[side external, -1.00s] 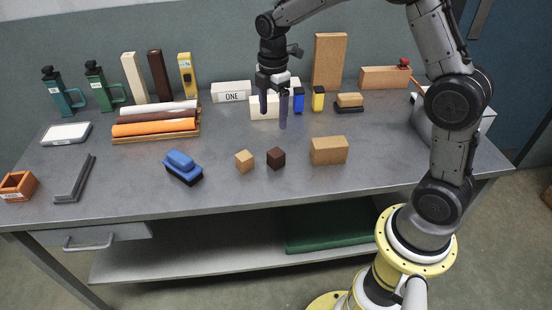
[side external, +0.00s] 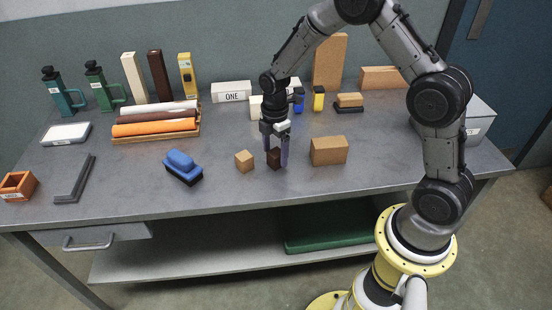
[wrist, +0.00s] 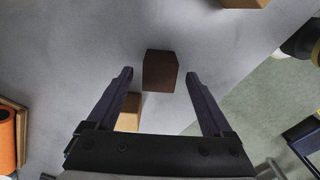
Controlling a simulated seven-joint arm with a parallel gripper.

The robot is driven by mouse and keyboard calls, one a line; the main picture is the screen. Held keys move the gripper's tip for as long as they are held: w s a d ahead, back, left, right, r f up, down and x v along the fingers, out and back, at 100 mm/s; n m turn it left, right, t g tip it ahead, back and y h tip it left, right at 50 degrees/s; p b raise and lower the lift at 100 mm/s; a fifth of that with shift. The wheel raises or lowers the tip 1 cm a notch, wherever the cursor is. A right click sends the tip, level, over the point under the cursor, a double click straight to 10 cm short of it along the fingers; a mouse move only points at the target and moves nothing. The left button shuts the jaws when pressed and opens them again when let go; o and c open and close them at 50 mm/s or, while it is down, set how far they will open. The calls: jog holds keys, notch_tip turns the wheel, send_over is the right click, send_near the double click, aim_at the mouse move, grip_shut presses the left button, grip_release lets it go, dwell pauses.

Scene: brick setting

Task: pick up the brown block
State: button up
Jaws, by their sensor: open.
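The brown block (side external: 274,161) is a small dark brown cube on the grey table, partly hidden by my fingers in the side view. In the wrist view the brown block (wrist: 161,71) shows between my two fingertips, with a gap on each side. My gripper (side external: 277,157) points down over it, fingers open and empty. In the wrist view my gripper (wrist: 159,74) has its fingers spread wider than the block. I cannot tell exactly how high the fingertips are above the table.
A light tan cube (side external: 244,161) stands close on the left of the brown block. A larger tan block (side external: 328,151) is close on the right. A blue brush (side external: 182,168) lies further left. The table front near the block is clear.

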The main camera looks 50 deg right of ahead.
jog(key=shift+f, duration=0.8)
jog(key=shift+c, duration=0.3)
grip_shut()
jog(key=shift+r, duration=0.1)
